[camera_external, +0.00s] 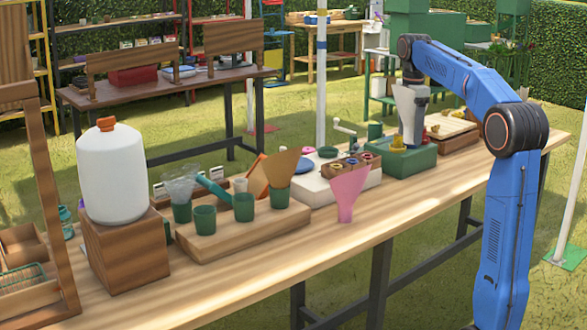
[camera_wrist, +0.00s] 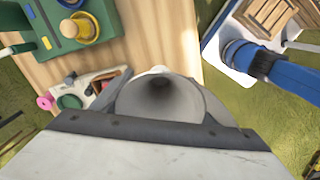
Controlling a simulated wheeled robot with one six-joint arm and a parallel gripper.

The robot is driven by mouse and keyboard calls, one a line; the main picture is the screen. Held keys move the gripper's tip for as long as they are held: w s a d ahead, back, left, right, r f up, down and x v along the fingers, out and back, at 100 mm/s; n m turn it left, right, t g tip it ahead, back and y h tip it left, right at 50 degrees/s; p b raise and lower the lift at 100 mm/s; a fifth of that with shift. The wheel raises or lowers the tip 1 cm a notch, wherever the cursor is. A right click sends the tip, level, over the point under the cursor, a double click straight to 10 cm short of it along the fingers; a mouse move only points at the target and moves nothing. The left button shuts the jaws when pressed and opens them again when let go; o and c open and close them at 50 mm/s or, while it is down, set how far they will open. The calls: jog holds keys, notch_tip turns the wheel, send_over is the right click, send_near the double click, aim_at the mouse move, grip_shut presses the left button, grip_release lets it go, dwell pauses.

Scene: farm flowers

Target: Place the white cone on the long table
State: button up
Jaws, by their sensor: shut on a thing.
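The white cone (camera_external: 410,112) hangs from my gripper (camera_external: 412,78), wide end up and narrow end down. In the external view it overlaps the green box at the far right part of the long table (camera_external: 300,250); whether it touches anything is hard to tell. In the wrist view I look into the cone's grey open mouth (camera_wrist: 160,92), and the wooden table top (camera_wrist: 155,40) lies below and beyond it. My gripper is shut on the cone; the fingertips are mostly hidden.
A pink cone (camera_external: 345,193) stands near the table's front edge. A wooden block with green cups (camera_external: 204,219) and a white jug (camera_external: 112,175) stand left. A green box (camera_external: 385,163) with a yellow part is close by the cone. Bare table lies along the front.

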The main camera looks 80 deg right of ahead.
notch_tip(320, 180, down, 18)
jog(key=shift+r, duration=0.15)
dwell(0.5)
jog(key=o, duration=1)
notch_tip(320, 180, up, 12)
jog(key=shift+r, duration=0.1)
